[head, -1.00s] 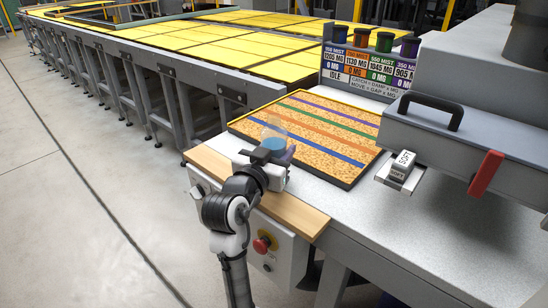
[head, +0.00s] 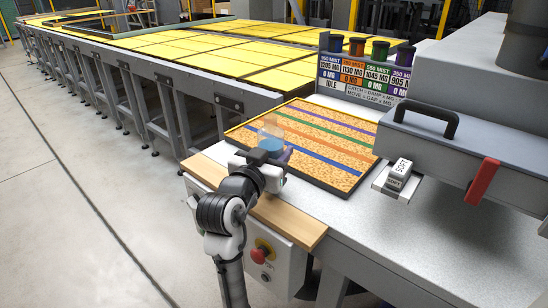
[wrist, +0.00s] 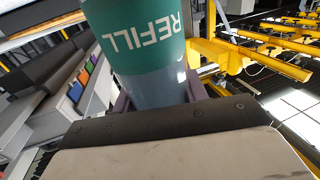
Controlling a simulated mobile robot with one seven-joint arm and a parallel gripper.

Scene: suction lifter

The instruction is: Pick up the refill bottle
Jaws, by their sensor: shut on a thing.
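The refill bottle (head: 270,143) is a clear bottle with a blue-teal band, seen small in the head view. In the wrist view the bottle (wrist: 140,45) fills the upper middle, with a green label reading REFILL. My gripper (head: 277,155) is shut on it, with purple fingers on both sides of its lower part. In the head view the bottle stands about upright in front of the near left part of the striped board. Its base is hidden by my gripper, and I cannot tell the height of its underside.
The striped cork-like board (head: 323,183) lies on the grey bench, behind my gripper. A grey lifter arm with a black handle (head: 432,118) and red lever (head: 484,181) stands at right. Several coloured cups stand on the sign panel (head: 364,75).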

